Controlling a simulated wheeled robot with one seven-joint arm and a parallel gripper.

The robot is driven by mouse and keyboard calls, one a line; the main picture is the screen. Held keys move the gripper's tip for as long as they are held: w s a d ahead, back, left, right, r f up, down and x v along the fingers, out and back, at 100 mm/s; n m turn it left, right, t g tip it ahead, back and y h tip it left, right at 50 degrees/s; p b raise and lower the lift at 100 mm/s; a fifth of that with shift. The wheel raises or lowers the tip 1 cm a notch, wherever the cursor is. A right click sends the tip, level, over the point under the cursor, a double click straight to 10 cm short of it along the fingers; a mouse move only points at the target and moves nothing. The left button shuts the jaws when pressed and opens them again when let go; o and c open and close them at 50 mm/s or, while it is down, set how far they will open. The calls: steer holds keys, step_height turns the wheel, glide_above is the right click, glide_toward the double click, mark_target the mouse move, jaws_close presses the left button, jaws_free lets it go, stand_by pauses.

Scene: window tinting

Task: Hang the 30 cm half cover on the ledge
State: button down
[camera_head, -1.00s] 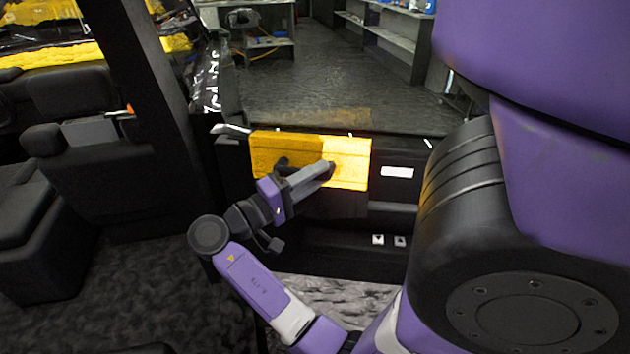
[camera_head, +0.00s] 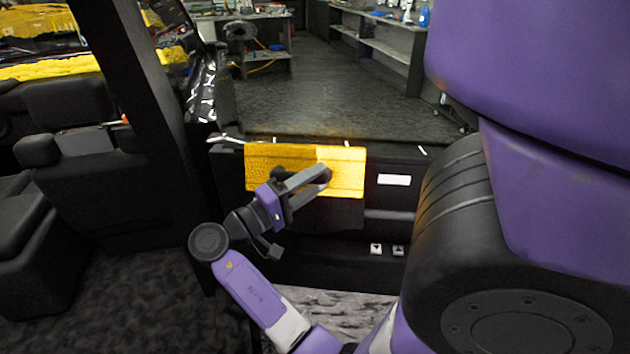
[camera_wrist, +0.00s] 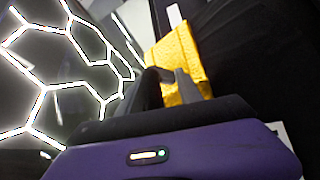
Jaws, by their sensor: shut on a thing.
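The half cover (camera_head: 345,181) is a yellow cloth panel against the inner side of the dark door, its top edge about level with the ledge (camera_head: 392,149). My gripper (camera_head: 318,178) is in front of it, shut on it near its middle. In the wrist view the yellow cover (camera_wrist: 183,52) lies beyond the fingers (camera_wrist: 168,84). Whether the cover's top edge rests over the ledge or is only beside it, I cannot tell. The fingertips are partly hidden in the cloth.
A dark pillar (camera_head: 135,110) and black seats (camera_head: 70,105) are at left. Workshop benches (camera_head: 385,50) stand beyond the window opening.

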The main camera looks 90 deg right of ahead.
step_height(320, 180, down, 3)
steer(key=shift+s, duration=0.1)
steer(key=c, duration=0.7)
jaws_free()
steer(key=shift+n, duration=0.3)
steer(key=w+a+r, duration=0.1)
steer(key=w+a, duration=0.4)
steer(key=w, duration=0.1)
steer(key=shift+w, duration=0.2)
steer(key=shift+s, duration=0.1)
